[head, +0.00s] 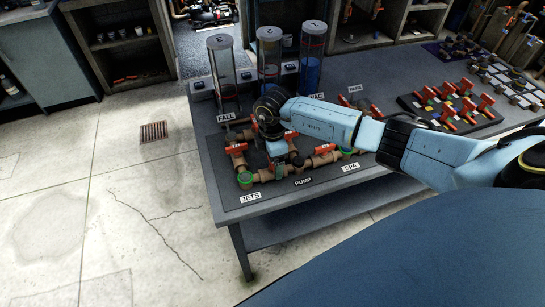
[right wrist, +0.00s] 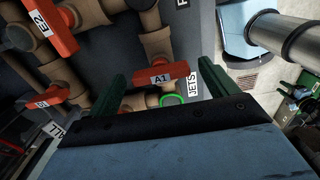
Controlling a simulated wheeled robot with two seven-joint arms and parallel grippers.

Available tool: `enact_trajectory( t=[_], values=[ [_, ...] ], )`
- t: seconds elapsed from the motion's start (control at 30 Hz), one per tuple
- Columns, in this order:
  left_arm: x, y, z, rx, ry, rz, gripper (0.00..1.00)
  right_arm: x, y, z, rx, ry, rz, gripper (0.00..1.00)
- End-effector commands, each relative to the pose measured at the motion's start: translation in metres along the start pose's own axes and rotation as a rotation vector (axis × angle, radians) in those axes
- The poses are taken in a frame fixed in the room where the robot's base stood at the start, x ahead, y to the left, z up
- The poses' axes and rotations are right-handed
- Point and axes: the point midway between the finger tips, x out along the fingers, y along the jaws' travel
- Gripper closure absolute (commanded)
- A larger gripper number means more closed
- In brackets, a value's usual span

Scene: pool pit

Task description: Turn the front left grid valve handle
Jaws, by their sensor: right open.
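The front left grid valve handle is red with an A1 label. It shows in the head view (head: 236,149) near the JETS sign, and in the right wrist view (right wrist: 172,70). My right gripper (right wrist: 162,72) is open there, its two green fingers apart with the A1 handle showing between them. Whether a finger touches the handle I cannot tell. In the head view the gripper (head: 275,148) is over the brown pipes, and its fingertips are hard to make out. My left gripper is not in view.
Clear columns (head: 222,80) stand behind the pipes. A dark tray (head: 405,101) with several red-handled valves is at the right. The floor left of the table is clear.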

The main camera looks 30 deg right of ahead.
Motion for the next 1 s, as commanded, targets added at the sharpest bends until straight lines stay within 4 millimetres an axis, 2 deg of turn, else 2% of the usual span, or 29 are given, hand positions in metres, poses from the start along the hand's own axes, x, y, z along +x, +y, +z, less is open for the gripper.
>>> enact_trajectory(
  t=[0.17,0.63,0.8,1.0],
  values=[
    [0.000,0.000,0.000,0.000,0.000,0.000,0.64,-0.014,0.001,0.000,0.000,0.000,0.003,0.15],
    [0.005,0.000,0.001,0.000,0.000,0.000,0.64,-0.111,0.001,0.000,0.000,0.001,0.005,0.15],
    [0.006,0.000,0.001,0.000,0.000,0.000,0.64,-0.129,0.001,0.000,0.000,0.000,0.002,0.15],
    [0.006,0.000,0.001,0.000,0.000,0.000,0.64,-0.134,0.000,0.001,0.001,0.000,0.001,0.15]
  ],
)
